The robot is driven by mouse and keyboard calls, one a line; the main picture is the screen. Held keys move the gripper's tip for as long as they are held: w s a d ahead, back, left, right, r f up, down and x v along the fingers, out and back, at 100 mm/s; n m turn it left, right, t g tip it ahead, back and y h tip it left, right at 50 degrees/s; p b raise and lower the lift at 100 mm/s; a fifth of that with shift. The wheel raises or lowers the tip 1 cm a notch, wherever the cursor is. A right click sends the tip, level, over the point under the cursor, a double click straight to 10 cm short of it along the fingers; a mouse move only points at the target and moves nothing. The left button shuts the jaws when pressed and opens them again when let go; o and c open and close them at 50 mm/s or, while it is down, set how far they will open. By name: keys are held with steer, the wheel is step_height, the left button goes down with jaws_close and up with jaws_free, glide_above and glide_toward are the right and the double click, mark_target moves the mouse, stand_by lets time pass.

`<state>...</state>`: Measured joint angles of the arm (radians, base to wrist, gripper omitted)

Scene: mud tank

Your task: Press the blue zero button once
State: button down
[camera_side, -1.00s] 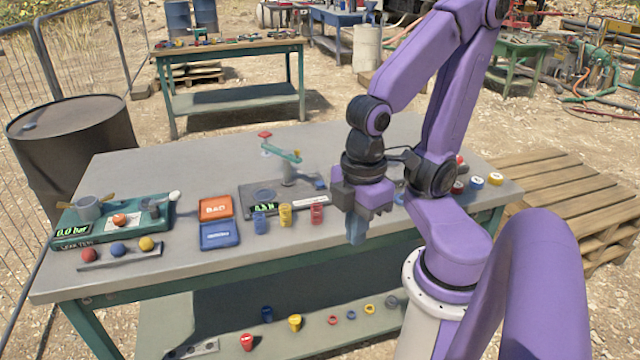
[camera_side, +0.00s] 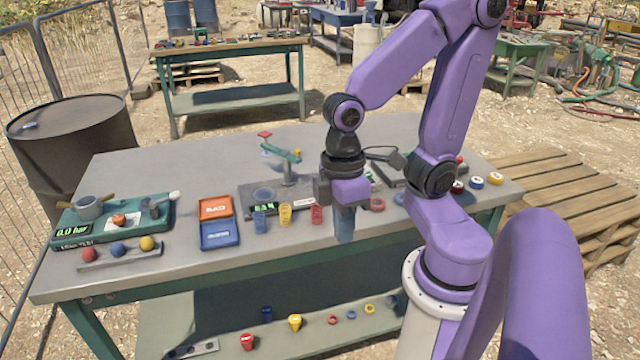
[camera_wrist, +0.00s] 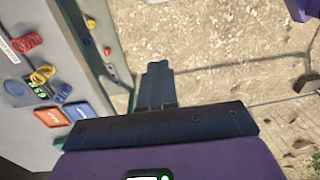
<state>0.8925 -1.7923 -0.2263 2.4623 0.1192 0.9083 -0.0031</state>
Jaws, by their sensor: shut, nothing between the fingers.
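My gripper (camera_side: 345,238) is shut and empty, pointing down in front of the table's near edge, right of the red spring (camera_side: 317,214). Its shut fingers (camera_wrist: 157,72) show over the ground in the wrist view. The grey tester with a green display (camera_side: 264,209) and a small lever stand (camera_side: 287,165) is left of my gripper. A blue-grey round plate (camera_side: 263,194) lies on it and also shows in the wrist view (camera_wrist: 15,87). I cannot make out a blue zero button; my gripper covers the tester's right end in the side view.
Yellow (camera_side: 285,214) and blue (camera_side: 260,222) springs stand near the front edge. Orange (camera_side: 216,208) and blue (camera_side: 220,234) trays lie left of them. A green leak tester (camera_side: 75,234) is at far left. Coloured rings lie right of my gripper. The table's back left is clear.

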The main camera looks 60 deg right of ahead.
steer(key=w+d+f+m+t+y, duration=0.1)
steer(key=w+d+m+y, duration=0.2)
steer(key=w+d+m, duration=0.5)
steer(key=w+d+f+m+t+y, duration=0.1)
steer(key=w+d+f+m+y, duration=0.15)
steer(key=w+m, duration=0.8)
steer(key=w+d+f+m+t+h, duration=0.1)
steer(key=d+m+t, duration=0.2)
steer(key=d, duration=0.9)
steer(key=w+d+f+m+t+h, duration=0.1)
steer(key=d+m+t, duration=0.3)
steer(key=d+m, duration=0.6)
steer(key=w+d, duration=0.1)
steer(key=d, duration=0.2)
steer(key=shift+w+d+f, duration=0.15)
steer(key=shift+f, duration=4.4)
steer(key=shift+f, duration=0.25)
steer(key=shift+f, duration=0.2)
